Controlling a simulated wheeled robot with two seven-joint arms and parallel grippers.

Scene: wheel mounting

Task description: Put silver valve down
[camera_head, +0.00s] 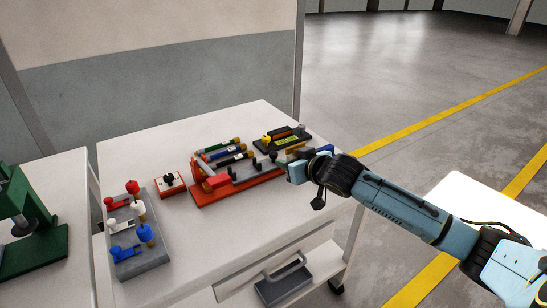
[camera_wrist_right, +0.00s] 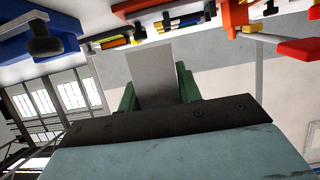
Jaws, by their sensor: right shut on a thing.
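My right gripper (camera_head: 297,172) is over the front right part of the white table (camera_head: 245,235), close to the right end of a red rack. In the right wrist view its green fingers (camera_wrist_right: 157,90) have a flat silver-grey piece between them. I cannot tell if that piece is the silver valve; the arm hides it in the head view. A grey stand (camera_head: 146,262) at the table's left carries red, whitish-silver and blue handled parts; the whitish-silver one (camera_head: 121,224) sits in the middle. My left gripper is not in view.
The red rack (camera_head: 238,191) holds dark tools. Behind it lie several screwdriver-like tools (camera_head: 217,147) and a black and yellow item (camera_head: 284,138). A small red box (camera_head: 170,184) stands left of the rack. A green machine (camera_head: 30,225) is at far left. The table's front strip is clear.

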